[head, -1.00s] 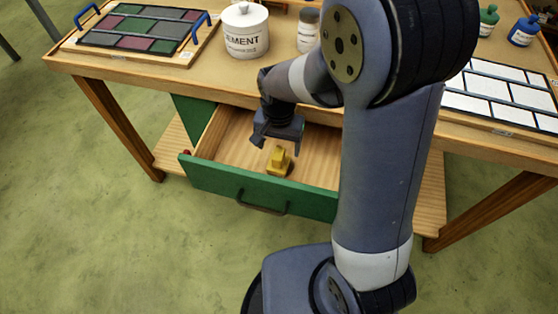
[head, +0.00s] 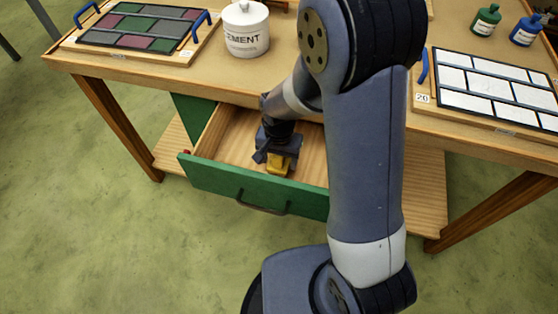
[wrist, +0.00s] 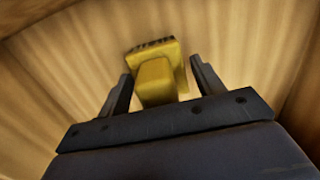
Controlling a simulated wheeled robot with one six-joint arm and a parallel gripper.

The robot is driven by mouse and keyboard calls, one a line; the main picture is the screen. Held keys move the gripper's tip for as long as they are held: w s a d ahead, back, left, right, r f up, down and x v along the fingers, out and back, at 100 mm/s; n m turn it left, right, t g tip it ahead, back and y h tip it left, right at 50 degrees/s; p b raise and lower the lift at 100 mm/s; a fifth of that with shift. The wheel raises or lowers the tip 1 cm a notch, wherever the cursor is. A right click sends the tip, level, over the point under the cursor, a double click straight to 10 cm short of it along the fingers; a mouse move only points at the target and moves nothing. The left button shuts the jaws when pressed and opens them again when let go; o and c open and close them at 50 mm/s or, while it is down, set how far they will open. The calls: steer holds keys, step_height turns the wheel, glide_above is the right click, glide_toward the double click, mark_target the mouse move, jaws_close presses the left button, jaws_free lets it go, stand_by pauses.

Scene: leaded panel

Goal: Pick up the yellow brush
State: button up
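The yellow brush (head: 278,163) stands in the open drawer under the table, partly hidden by my gripper in the head view. In the wrist view the brush (wrist: 156,78) shows its yellow block and a row of dark bristles at the far edge. My gripper (head: 277,158) is down inside the drawer at the brush. In the wrist view my gripper (wrist: 158,82) has its two dark fingers apart, one on each side of the brush. A gap shows between the brush and each finger.
The drawer's green front (head: 255,188) and wooden side walls surround my gripper. Above, the table (head: 140,70) holds a white cement jar (head: 246,28), a coloured leaded panel (head: 143,27), a white-paned panel (head: 495,85) and green and blue bottles (head: 525,31).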

steer(key=c, duration=0.8)
steer(key=shift+c, duration=0.2)
step_height(320, 180, up, 10)
steer(key=shift+r+p, duration=0.1)
steer(key=shift+p, duration=0.6)
